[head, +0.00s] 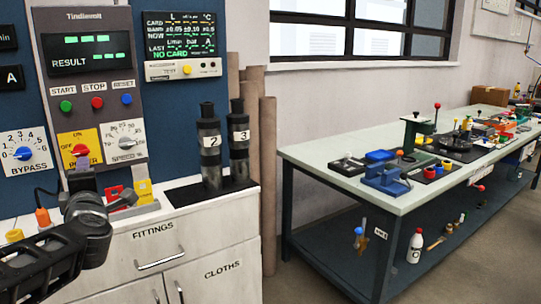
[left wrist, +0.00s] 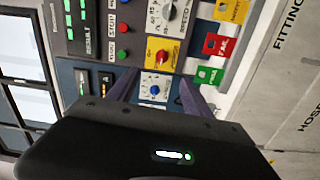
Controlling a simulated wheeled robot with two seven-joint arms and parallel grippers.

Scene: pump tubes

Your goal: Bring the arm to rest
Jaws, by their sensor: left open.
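My left arm comes in from the lower left of the head view, in front of the test panel and the white cabinet. My left gripper (left wrist: 157,92) shows in the left wrist view with its two dark fingers apart and nothing between them. The blue BYPASS knob (left wrist: 156,89) appears beyond the gap between the fingers. In the head view my wrist covers part of the counter below the red POWER knob (head: 80,150), and the fingertips are hard to make out there. My right gripper is in neither view.
The test panel (head: 43,25) stands close behind my left arm. Two black pump tubes marked 2 (head: 210,150) and 3 (head: 239,145) stand upright on the counter to its right. Colored tags (head: 143,191) stand near my wrist. A workbench (head: 330,163) with tools is farther right.

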